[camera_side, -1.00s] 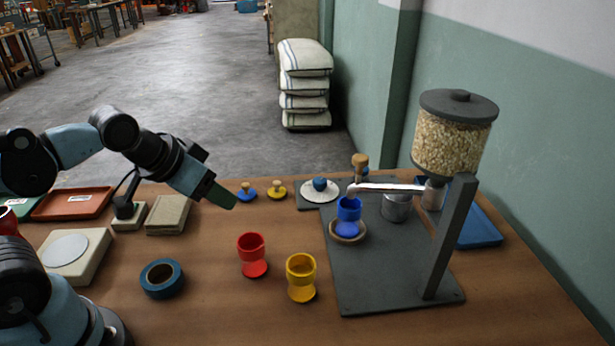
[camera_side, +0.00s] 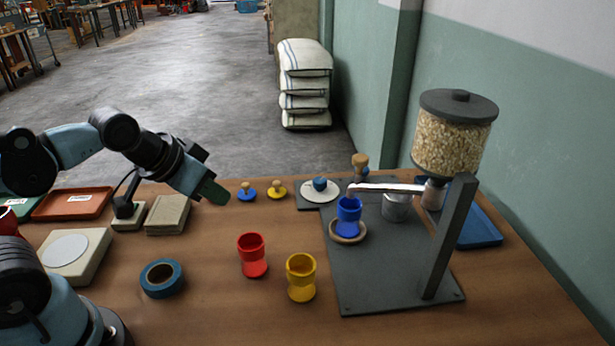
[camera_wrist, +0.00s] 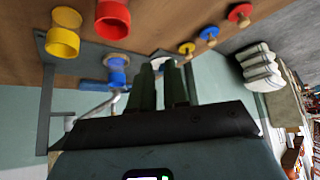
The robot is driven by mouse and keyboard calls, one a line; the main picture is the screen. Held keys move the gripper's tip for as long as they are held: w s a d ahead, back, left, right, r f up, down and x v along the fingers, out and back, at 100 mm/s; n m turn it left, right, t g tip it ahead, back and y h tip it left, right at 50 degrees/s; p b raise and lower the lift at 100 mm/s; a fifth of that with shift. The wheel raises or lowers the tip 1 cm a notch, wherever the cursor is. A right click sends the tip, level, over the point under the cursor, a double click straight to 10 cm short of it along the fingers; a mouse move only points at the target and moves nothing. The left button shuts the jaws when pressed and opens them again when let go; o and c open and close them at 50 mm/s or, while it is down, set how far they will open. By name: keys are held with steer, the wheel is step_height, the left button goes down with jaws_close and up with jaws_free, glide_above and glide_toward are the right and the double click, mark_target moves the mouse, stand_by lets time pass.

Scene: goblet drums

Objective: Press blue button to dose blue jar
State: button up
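The blue jar (camera_side: 348,218), a goblet shape, stands upright in a tan ring under the spout of the dispenser; it also shows in the wrist view (camera_wrist: 117,74). A blue knob (camera_side: 320,183) sits on a white disc behind it, left of the spout; it looks like the blue button. My gripper (camera_side: 215,193) is in the air above the table, left of the knob and jar, touching nothing. Its dark green fingers (camera_wrist: 160,85) lie close together in the wrist view, and I cannot tell whether they are fully shut. Nothing shows between them.
The dispenser (camera_side: 452,140) with its grain hopper stands on a dark base plate at right. A red goblet (camera_side: 252,255) and a yellow goblet (camera_side: 301,278) stand in front. Small blue (camera_side: 247,192) and yellow (camera_side: 277,190) knobbed pieces lie near the back edge. A tape roll (camera_side: 162,278) lies at left.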

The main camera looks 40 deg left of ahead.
jaws_close()
stand_by(0.9)
steer(key=shift+w, duration=0.1)
stand_by(0.3)
steer(key=w+d+r+n, duration=0.15)
steer(key=w+r, duration=0.25)
steer(key=w, duration=0.5)
steer(key=w+d+r+n, duration=0.1)
steer(key=w+r+n, duration=0.2)
steer(key=w, duration=0.5)
steer(key=w+d+f+n+t, duration=0.1)
steer(key=w+d+f+n, duration=0.1)
steer(key=w, duration=0.7)
steer(key=w+d+f+n+t, duration=0.1)
steer(key=w+d+f+n, duration=0.1)
steer(key=w, duration=0.7)
steer(key=shift+w+d+f, duration=0.2)
steer(key=shift+d+f, duration=0.1)
steer(key=shift+d, duration=0.4)
